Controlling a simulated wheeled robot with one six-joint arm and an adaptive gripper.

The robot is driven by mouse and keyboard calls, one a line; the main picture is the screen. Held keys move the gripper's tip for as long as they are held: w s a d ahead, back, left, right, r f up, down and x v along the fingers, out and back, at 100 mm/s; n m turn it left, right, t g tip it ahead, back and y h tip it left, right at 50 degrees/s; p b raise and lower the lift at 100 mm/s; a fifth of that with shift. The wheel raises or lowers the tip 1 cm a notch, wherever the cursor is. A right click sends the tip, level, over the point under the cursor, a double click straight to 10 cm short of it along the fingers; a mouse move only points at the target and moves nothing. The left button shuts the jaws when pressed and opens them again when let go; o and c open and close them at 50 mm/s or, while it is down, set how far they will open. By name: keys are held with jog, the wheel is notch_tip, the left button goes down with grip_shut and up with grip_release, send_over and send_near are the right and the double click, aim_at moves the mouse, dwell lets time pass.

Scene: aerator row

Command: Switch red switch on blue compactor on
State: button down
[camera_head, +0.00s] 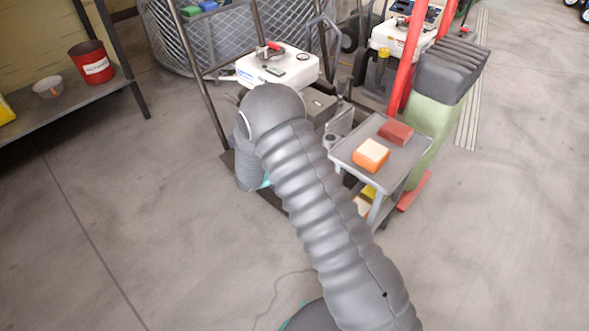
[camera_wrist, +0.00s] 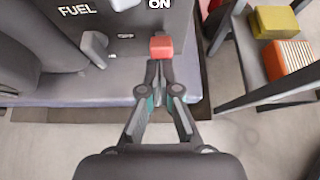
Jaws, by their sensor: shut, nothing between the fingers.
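The red switch (camera_wrist: 161,46) shows in the wrist view as a small red block on a dark grey panel (camera_wrist: 130,22). The word ON is printed just above it, and FUEL is printed to the left. My gripper (camera_wrist: 158,66) is shut and empty, with its fingertips at the lower edge of the switch. I cannot tell whether they touch it. The panel looks grey rather than blue here. In the head view my arm covers the gripper and the switch. A machine with a white top (camera_head: 280,66) and a red part on it stands just beyond my arm.
A grey cart (camera_head: 352,155) with an orange-and-white block (camera_head: 371,155) and a red brick (camera_head: 396,133) stands close to the right of my arm. A shelf with a red bucket (camera_head: 91,62) is at left. The floor at lower left is clear.

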jog(key=s+a+r+p, duration=0.3)
jog(key=s+a+r, duration=0.2)
jog(key=r, duration=0.2)
jog(key=shift+r+p, duration=0.15)
jog(key=shift+p, duration=0.25)
jog(key=shift+w, duration=0.1)
dwell(0.5)
